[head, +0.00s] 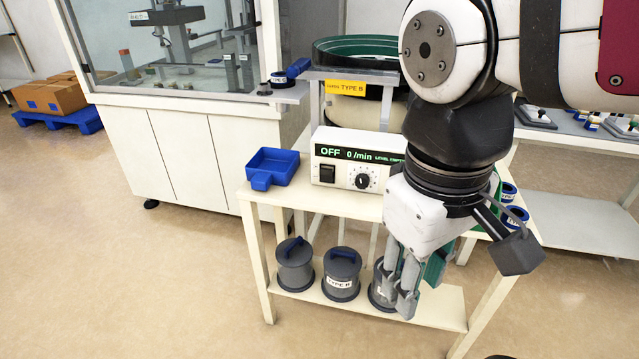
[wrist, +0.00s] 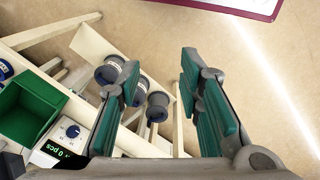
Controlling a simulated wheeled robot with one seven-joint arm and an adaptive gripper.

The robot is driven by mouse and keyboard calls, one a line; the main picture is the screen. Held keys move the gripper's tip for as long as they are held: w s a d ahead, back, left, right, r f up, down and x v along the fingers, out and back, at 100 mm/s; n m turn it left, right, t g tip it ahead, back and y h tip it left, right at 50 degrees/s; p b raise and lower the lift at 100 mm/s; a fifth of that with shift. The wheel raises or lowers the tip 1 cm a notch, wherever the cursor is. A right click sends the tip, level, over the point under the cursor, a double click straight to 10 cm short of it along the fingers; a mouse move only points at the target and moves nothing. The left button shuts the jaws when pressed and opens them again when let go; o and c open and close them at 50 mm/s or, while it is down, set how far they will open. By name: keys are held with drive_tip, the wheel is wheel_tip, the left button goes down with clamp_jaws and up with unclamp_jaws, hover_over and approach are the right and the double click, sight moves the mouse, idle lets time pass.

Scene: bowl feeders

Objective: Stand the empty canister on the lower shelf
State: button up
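Three grey canisters stand upright on the cream lower shelf (head: 440,306) of the small table. The left canister (head: 295,268) and the middle canister (head: 342,276), labelled TYPE, have dark lids with blue handles. The right canister (head: 378,289) is partly hidden behind my gripper (head: 402,290). I cannot tell which canister is empty. In the wrist view the canisters, such as this one (wrist: 109,72), show beyond and between the fingers. My gripper (wrist: 160,72) is open with nothing between its green-padded fingers, pointing down in front of the table.
The tabletop holds a blue scoop tray (head: 272,168), a controller reading OFF 0/min (head: 350,160) and blue rings (head: 515,216). A green bin (wrist: 30,108) shows in the wrist view. A glass-fronted cabinet (head: 185,140) stands behind left. The floor at front left is clear.

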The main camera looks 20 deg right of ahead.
drive_tip(key=shift+m+y, duration=0.4)
drive_tip(key=shift+m, duration=0.4)
drive_tip(key=s, duration=0.1)
drive_tip(key=s+a, duration=0.1)
drive_tip(key=s, duration=0.1)
drive_tip(key=s+f, duration=0.1)
drive_tip(key=shift+s+a, duration=0.2)
drive_tip(key=shift+s, duration=0.15)
wheel_tip(320, 180, up, 30)
drive_tip(key=t+p, duration=0.4)
drive_tip(key=p, duration=2.4)
drive_tip(key=shift+d+r, duration=0.15)
drive_tip(key=shift+d, duration=0.1)
drive_tip(key=shift+w, duration=0.1)
